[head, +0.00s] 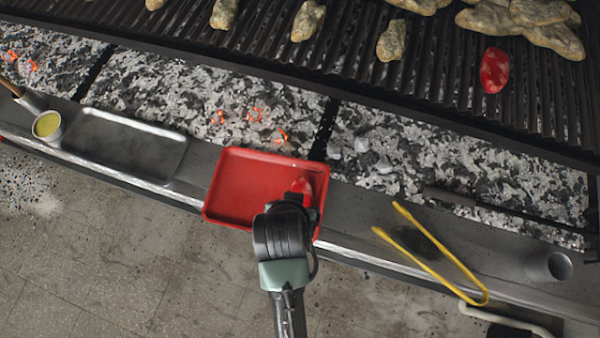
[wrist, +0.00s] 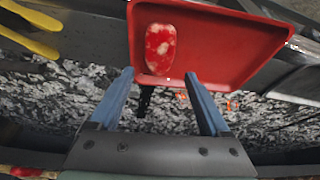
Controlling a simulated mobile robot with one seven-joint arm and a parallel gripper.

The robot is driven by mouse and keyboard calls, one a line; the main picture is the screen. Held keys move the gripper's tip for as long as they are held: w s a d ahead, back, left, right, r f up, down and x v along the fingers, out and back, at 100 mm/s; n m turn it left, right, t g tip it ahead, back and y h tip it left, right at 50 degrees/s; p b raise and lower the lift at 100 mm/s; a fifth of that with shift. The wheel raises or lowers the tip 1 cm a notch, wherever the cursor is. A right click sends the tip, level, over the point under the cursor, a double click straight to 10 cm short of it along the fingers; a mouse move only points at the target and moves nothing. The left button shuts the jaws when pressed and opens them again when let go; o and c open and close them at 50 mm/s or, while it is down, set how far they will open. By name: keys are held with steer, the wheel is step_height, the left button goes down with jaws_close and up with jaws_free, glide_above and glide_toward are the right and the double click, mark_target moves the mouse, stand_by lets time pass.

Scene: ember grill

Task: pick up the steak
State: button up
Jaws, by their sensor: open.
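A red steak with pale marbling (wrist: 160,48) lies in the red tray (wrist: 225,40), near one side of it. In the head view the steak (head: 300,186) shows only in part at the right of the tray (head: 240,185), with my wrist covering the rest. My gripper (wrist: 159,76) is open and empty. Its two blue fingers point at the tray, with the steak ahead of the gap between them, and no contact shows. In the head view the fingers are mostly hidden. Another red steak (head: 494,70) lies on the grill grate.
The grill grate (head: 350,60) holds several pale, browned pieces. Coals (head: 250,110) glow in places behind the ledge. A metal tray (head: 125,145) and a cup of yellow liquid (head: 46,125) stand at left. Yellow tongs (head: 445,262) and a metal cup (head: 550,266) are at right.

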steer(key=shift+p+x, duration=0.45)
steer(key=shift+x, duration=4.75)
steer(key=c, duration=1)
steer(key=shift+c, duration=0.8)
steer(key=shift+r, duration=0.15)
